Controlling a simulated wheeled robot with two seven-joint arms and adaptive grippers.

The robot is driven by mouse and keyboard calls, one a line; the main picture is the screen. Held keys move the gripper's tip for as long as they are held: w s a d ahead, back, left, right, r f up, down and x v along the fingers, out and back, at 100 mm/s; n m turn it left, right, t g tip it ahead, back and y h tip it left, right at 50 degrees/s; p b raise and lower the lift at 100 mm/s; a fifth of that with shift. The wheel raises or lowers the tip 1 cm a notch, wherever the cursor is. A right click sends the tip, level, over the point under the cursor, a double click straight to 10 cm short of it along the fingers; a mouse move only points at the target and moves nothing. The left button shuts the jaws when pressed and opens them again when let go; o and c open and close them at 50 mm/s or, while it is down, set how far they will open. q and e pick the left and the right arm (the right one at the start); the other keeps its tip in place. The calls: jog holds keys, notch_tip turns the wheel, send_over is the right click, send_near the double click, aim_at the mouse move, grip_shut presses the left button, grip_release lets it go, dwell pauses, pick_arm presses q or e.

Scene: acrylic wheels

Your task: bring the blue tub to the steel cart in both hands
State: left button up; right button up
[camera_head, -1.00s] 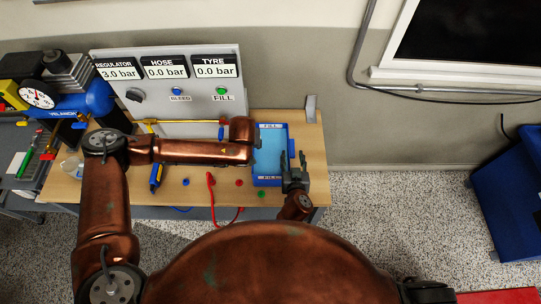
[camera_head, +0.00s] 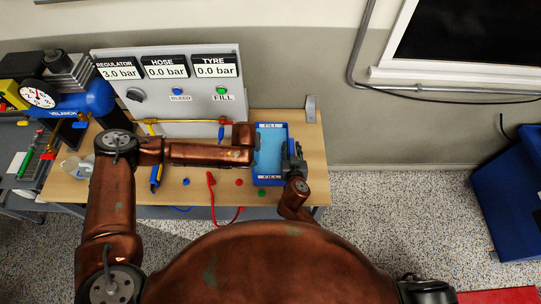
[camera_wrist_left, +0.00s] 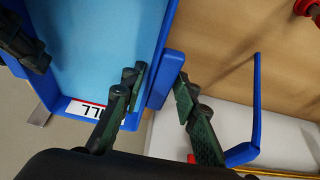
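The blue tub (camera_head: 270,182) stands on the wooden bench, with light blue contents and white FILL labels. My left gripper (camera_head: 252,146) is at its left side. In the left wrist view my left gripper (camera_wrist_left: 158,92) is open, one finger over the inside of the tub (camera_wrist_left: 158,40) and the other outside, with a blue side grip between them. Contact is unclear. My right gripper (camera_head: 294,152) is at the tub's right wall and shows at the upper left of the wrist view; its finger gap is unclear. No steel cart is clearly identifiable.
The wooden bench (camera_head: 317,165) carries a gauge panel (camera_head: 190,110) behind, a red hose (camera_head: 211,190) and coloured buttons. A compressor (camera_head: 95,98) stands at the left. A blue bin (camera_head: 510,205) is at the right. Speckled floor right of the bench is clear.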

pick_arm(q)
grip_shut()
pick_arm(e)
grip_shut()
pick_arm(q)
jog(key=shift+w+r, duration=0.25)
pick_arm(e)
jog(key=shift+w+r, duration=0.15)
jog(key=shift+r, duration=0.15)
